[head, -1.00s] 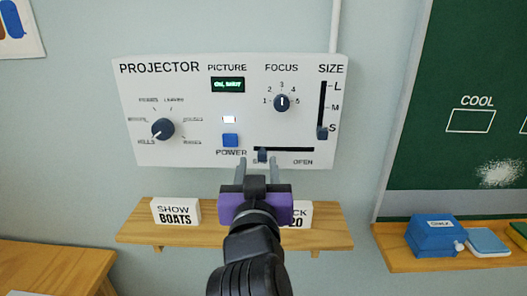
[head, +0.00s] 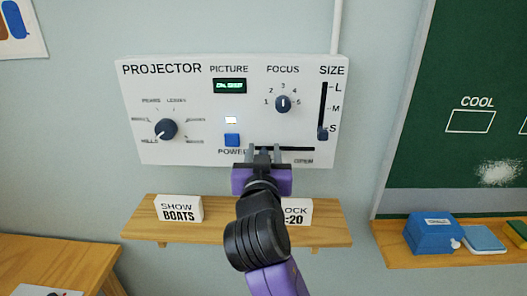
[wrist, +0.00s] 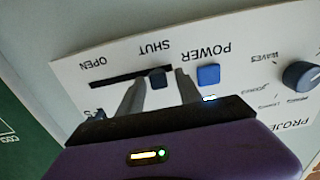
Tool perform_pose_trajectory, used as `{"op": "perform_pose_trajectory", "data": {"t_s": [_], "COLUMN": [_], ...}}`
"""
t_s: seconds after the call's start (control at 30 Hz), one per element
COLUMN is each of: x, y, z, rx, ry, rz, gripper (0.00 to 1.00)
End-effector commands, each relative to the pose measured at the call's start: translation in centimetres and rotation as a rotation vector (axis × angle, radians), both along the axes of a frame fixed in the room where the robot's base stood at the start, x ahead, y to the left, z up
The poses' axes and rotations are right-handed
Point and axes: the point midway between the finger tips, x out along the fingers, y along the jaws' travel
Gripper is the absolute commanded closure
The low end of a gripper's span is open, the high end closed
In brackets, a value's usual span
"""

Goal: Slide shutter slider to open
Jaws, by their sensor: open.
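The shutter slider is a small dark knob (wrist: 158,81) at the SHUT end of a black horizontal slot (wrist: 112,79) on the white projector panel (head: 190,90). In the wrist view, which shows the panel upside down, OPEN is at the slot's other end. My gripper (head: 264,151) is open at the panel, with one finger on each side of the knob. Whether either finger touches the knob, I cannot tell. In the head view the gripper mostly hides the knob and the SHUT label.
The blue power button (head: 232,140) is just left of my gripper. The picture dial (head: 165,129), focus dial (head: 283,103) and size slider (head: 322,133) are on the same panel. A wooden shelf (head: 225,222) with two signs is below.

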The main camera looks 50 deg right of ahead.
Motion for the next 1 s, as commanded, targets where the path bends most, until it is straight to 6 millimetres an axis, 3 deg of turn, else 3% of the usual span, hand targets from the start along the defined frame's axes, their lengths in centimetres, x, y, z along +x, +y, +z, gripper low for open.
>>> {"op": "perform_pose_trajectory", "data": {"t_s": [0.07, 0.27, 1.0], "x": [-0.01, -0.01, -0.01], "y": [0.02, 0.03, 0.07], "z": [0.00, 0.00, -0.01], "rx": [0.000, 0.000, -0.001], "ry": [0.000, 0.000, 0.001], "rz": [0.000, 0.000, 0.001], "gripper": [0.62, 1.00, 1.00]}}
